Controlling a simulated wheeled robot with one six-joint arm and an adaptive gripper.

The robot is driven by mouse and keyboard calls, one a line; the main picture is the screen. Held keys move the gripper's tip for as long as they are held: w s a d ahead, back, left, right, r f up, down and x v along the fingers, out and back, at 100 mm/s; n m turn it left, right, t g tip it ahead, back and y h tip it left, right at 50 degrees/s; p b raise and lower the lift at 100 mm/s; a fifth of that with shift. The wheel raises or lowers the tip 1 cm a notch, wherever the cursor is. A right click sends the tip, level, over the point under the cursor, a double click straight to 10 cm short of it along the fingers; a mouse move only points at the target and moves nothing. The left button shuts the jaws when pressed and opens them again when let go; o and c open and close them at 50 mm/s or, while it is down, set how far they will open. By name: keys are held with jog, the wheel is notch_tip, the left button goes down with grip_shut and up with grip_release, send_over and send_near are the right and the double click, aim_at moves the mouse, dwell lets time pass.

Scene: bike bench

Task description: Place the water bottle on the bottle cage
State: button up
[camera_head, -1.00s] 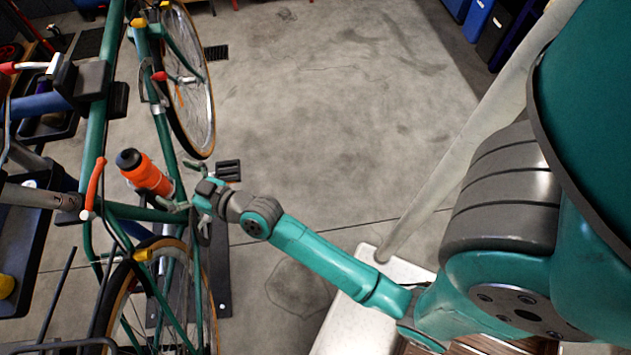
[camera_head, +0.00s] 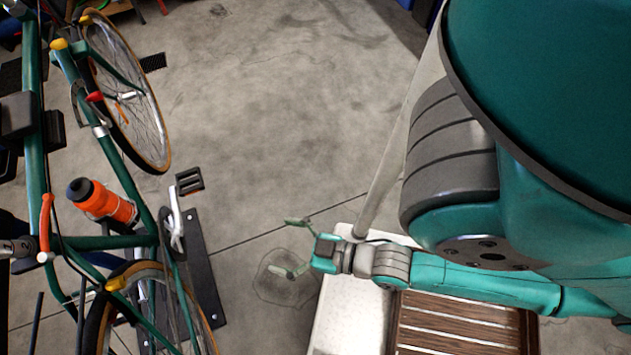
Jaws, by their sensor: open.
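The orange water bottle (camera_head: 108,203) with a dark cap sits tilted within the frame of the teal bicycle (camera_head: 35,130), at the left of the head view. Its lower end is against the frame tubes, where the bottle cage would be; the cage itself is hard to make out. My gripper (camera_head: 292,247) is open and empty, over the floor to the right of the bicycle. It is well apart from the bottle, with its two fingers spread and pointing left.
A dark stand base (camera_head: 196,250) lies under the bicycle, with a pedal (camera_head: 189,181) sticking out above it. A white-edged surface with brown wooden slats (camera_head: 460,325) lies below my arm. The grey floor (camera_head: 270,120) in the middle is clear.

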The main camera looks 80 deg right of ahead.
jog(key=s+r, duration=0.4)
jog(key=s, duration=0.3)
jog(key=shift+s+a+r+g, duration=0.2)
jog(key=shift+s+a+g, duration=0.05)
jog(key=shift+s+g, duration=0.15)
dwell(0.8)
